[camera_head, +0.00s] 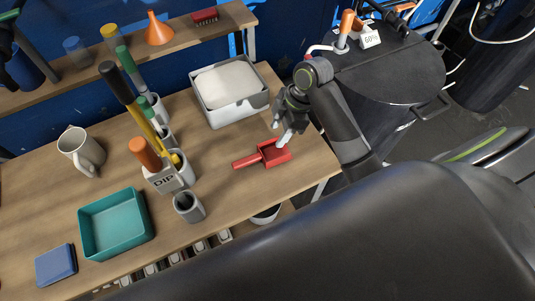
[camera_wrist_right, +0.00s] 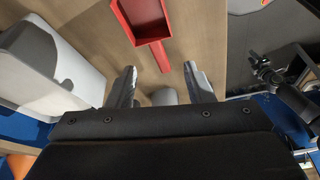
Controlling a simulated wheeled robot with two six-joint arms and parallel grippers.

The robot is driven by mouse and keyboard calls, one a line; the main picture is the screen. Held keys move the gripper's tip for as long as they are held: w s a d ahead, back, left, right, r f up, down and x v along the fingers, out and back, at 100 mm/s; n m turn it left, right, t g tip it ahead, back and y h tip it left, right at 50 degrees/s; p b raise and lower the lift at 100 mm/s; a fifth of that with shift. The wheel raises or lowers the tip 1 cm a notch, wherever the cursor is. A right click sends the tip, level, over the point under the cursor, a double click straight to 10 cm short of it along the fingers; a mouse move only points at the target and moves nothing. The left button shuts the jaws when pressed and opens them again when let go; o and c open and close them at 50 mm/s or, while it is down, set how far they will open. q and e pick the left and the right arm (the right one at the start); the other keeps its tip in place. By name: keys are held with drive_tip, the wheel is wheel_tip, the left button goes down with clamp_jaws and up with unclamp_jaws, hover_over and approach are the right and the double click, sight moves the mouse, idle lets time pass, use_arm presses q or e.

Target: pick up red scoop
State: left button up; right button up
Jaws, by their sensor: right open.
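The red scoop (camera_head: 277,152) lies on the wooden table near its right end, with its handle pointing left. My right gripper (camera_head: 283,138) is open and empty, its fingertips at the back of the scoop's pan and partly overlapping it in the head view. I cannot tell whether they touch it. In the right wrist view, the scoop (camera_wrist_right: 147,20) shows at the top, cut off by the frame edge. The open fingers of my right gripper (camera_wrist_right: 162,85) are below it in that picture, with part of the handle between and above them. My left gripper is not in view.
A grey-white bin of white material (camera_head: 234,112) stands behind the scoop. Left are a DIP holder (camera_head: 164,183), a grey cup (camera_head: 188,208), a teal tray (camera_head: 145,229) and a mug (camera_head: 93,163). A black drum (camera_head: 395,75) stands right. Bare tabletop surrounds the scoop's handle.

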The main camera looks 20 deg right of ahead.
wheel_tip(320, 180, up, 2)
drive_tip(key=w+n, duration=0.2)
drive_tip(key=b, duration=0.8)
hover_over(253, 157)
drive_tip(key=d, duration=0.3)
drive_tip(key=shift+n+g+y, duration=0.3)
drive_tip(key=f, duration=0.8)
drive_tip(key=shift+w+a+f, duration=0.15)
drive_tip(key=shift+w+f, duration=0.05)
drive_tip(key=shift+f, duration=0.1)
drive_tip(key=shift+a+f+p, duration=0.25)
drive_tip(key=shift+f+p, duration=0.05)
drive_tip(key=shift+p, duration=0.1)
drive_tip(key=shift+a+f, duration=0.25)
drive_tip(key=shift+f, duration=0.4)
drive_tip(key=x, duration=0.2)
drive_tip(key=p+x, duration=0.1)
drive_tip(key=x, duration=0.1)
drive_tip(key=shift+s, duration=0.25)
drive_tip(key=shift+a+f, duration=0.15)
drive_tip(key=shift+f, duration=0.5)
clamp_jaws()
